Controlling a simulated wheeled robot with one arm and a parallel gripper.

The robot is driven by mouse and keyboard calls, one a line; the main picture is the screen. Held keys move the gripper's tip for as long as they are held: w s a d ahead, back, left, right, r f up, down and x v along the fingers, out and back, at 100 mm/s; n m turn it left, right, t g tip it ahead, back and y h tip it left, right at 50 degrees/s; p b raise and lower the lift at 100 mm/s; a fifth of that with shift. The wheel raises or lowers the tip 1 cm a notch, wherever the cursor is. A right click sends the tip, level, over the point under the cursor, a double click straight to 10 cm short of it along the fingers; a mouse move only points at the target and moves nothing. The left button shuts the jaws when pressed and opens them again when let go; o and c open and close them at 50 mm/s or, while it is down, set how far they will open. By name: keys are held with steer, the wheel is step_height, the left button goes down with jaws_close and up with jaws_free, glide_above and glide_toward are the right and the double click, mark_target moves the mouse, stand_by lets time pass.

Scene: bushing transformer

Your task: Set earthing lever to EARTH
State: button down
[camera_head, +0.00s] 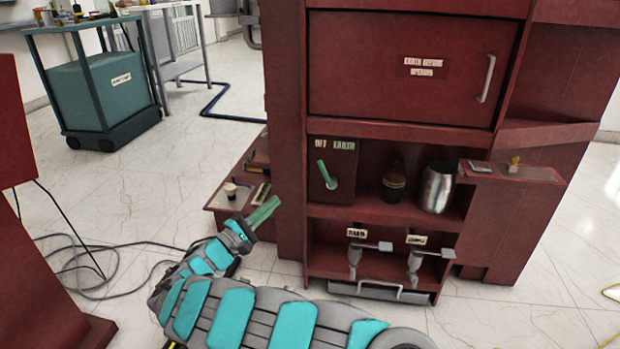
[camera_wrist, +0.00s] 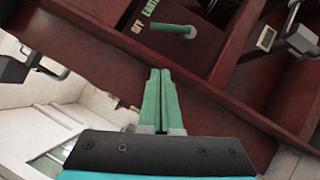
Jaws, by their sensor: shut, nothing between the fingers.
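The earthing lever (camera_head: 326,174) is a green handle on a pale round pivot, on a dark red panel labelled OFF and EARTH. It tilts up and to the left, its tip under the OFF side. In the wrist view the lever (camera_wrist: 172,28) shows near the top, beside the same labels. My gripper (camera_head: 268,207) has green fingers and is shut and empty. It is left of and below the lever, apart from it, near the cabinet's left front edge. The wrist view shows the two fingers (camera_wrist: 160,78) together, pointing toward the panel.
A closed door (camera_head: 400,68) with a grey handle is above the lever. A dark jar (camera_head: 394,184) and a metal canister (camera_head: 437,188) stand in the bay to the right. Two grey levers (camera_head: 354,262) sit below. A side shelf (camera_head: 222,199) with a cup is left. Cables lie on the floor.

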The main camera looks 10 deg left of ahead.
steer(key=x, duration=0.7)
steer(key=s+d+x, duration=0.1)
steer(key=x, duration=0.3)
steer(key=shift+w+d+r+b, duration=0.25)
steer(key=shift+w+r+b, duration=0.05)
steer(key=shift+b, duration=0.05)
steer(key=shift+w+d+r, duration=0.1)
steer(key=shift+d+r, duration=0.05)
steer(key=shift+d, duration=0.25)
steer(key=shift+w+d+r, duration=0.1)
steer(key=shift+d+r, duration=0.05)
steer(key=shift+d, duration=0.25)
